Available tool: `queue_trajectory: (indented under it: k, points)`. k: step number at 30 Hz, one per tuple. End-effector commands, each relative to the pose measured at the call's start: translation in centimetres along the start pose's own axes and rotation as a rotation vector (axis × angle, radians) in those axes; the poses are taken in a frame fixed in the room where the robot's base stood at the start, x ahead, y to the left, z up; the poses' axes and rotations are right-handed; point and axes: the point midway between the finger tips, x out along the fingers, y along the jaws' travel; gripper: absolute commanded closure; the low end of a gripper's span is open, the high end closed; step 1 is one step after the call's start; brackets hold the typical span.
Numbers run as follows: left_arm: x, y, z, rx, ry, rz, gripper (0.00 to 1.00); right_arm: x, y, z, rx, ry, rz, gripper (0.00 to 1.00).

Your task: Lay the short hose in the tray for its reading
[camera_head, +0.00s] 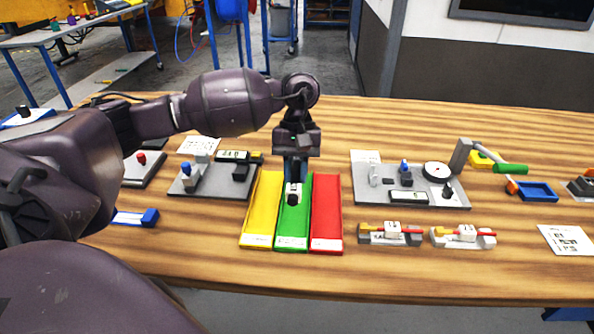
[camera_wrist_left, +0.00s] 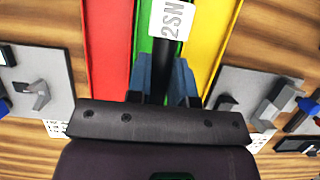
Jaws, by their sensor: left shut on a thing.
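My left gripper (camera_head: 295,172), with blue fingers, points down over the green tray (camera_head: 291,237). It is shut on the short hose (camera_head: 293,200), a black piece with a white tag. In the left wrist view the hose (camera_wrist_left: 168,50) runs between the fingers (camera_wrist_left: 163,80), and its tag reads "2SN". The hose is over or in the green tray; I cannot tell whether it touches the bottom. The yellow tray (camera_head: 260,210) and the red tray (camera_head: 326,212) lie on either side of the green one. My right gripper is not in view.
A grey fixture plate (camera_head: 440,190) with a round dial stands right of the trays, and another plate (camera_head: 188,188) left. Two small grey blocks with coloured parts (camera_head: 390,234) (camera_head: 464,237) sit right of the red tray. The wooden table (camera_head: 420,275) is clear in front.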

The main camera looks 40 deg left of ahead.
Motion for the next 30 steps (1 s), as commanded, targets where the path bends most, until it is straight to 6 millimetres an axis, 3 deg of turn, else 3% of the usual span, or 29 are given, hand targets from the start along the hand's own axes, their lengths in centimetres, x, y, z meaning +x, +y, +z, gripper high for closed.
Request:
queue_trajectory:
  k: [14,30]
  points:
    - [0.4,0.0,-0.1,-0.003,-0.003,-0.001,1.0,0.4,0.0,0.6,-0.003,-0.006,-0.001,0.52]
    - [4.2,0.0,-1.7,-0.004,-0.004,-0.002,1.0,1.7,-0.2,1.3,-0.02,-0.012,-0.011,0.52]
